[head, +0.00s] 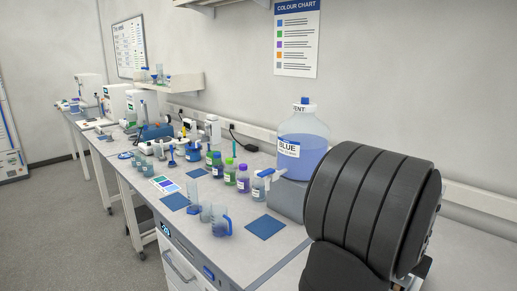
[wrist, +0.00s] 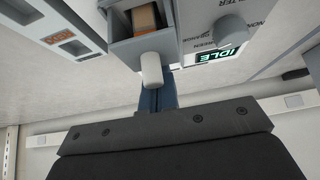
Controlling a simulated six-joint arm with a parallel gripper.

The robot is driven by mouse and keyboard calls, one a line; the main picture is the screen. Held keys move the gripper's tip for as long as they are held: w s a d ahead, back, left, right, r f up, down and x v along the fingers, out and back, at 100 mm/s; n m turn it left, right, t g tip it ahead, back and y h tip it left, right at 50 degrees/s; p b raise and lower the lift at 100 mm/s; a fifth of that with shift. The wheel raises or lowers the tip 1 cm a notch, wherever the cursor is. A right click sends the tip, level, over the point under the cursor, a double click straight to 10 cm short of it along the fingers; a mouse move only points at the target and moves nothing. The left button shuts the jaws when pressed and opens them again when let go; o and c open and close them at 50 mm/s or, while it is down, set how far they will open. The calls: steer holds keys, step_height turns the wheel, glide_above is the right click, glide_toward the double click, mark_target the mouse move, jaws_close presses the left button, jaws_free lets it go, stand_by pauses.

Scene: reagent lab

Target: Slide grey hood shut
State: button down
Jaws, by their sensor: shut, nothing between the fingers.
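The grey hood (wrist: 178,46) appears to be the boxy grey part at the top middle of the wrist view, on a grey instrument. It has an opening with a brown block (wrist: 145,18) inside. A white rounded knob (wrist: 152,70) sticks out below the opening. My gripper (wrist: 157,84) is shut and empty; its narrow dark-blue fingers reach up close behind the knob. I cannot tell whether they touch it. In the head view I cannot make out the hood, and my dark ribbed arm covers the right side.
A green IDLE display (wrist: 218,54) is right of the knob. In the head view, a large blue carboy (head: 304,140), several small bottles (head: 229,173) and beakers stand on the bench. Blue mats (head: 265,228) lie near its front edge. The floor at left is clear.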

steer(key=shift+w, duration=0.1)
steer(key=shift+w+d+r, duration=0.1)
steer(key=shift+w+d, duration=0.25)
steer(key=shift+d, duration=0.05)
step_height(320, 180, up, 7)
stand_by(0.7)
step_height(320, 180, down, 7)
steer(key=shift+f, duration=0.1)
steer(key=shift+s+a, duration=0.2)
steer(key=shift+s, duration=0.05)
stand_by(0.4)
